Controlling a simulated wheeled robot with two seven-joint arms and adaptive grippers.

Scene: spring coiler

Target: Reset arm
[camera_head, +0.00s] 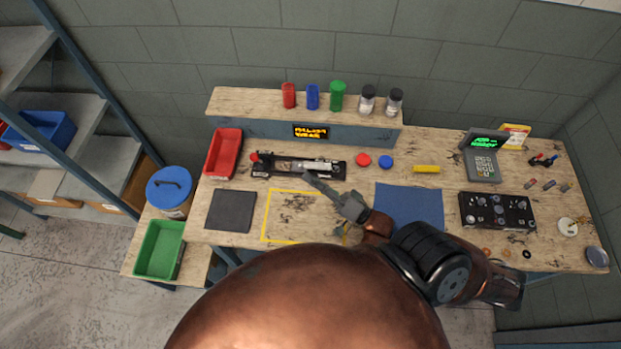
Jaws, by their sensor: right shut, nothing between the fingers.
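My right gripper (317,185) is shut and empty. It hangs over the workbench (430,150), pointing to the upper left, with its fingertips just below the spring coiler (333,168). I cannot tell from this view whether it touches the coiler. My right arm comes in from the lower right, across the edge of the blue mat (415,205). The yellow-outlined square (283,192) lies beneath and left of the gripper. My left gripper is not in view.
A red tray (223,153), a dark pad (230,211), a yellow block (426,169) and a black control box (497,211) lie on the bench. Several coloured canisters, including a green one (337,96), stand on the back shelf. A green bin (159,249) sits at lower left.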

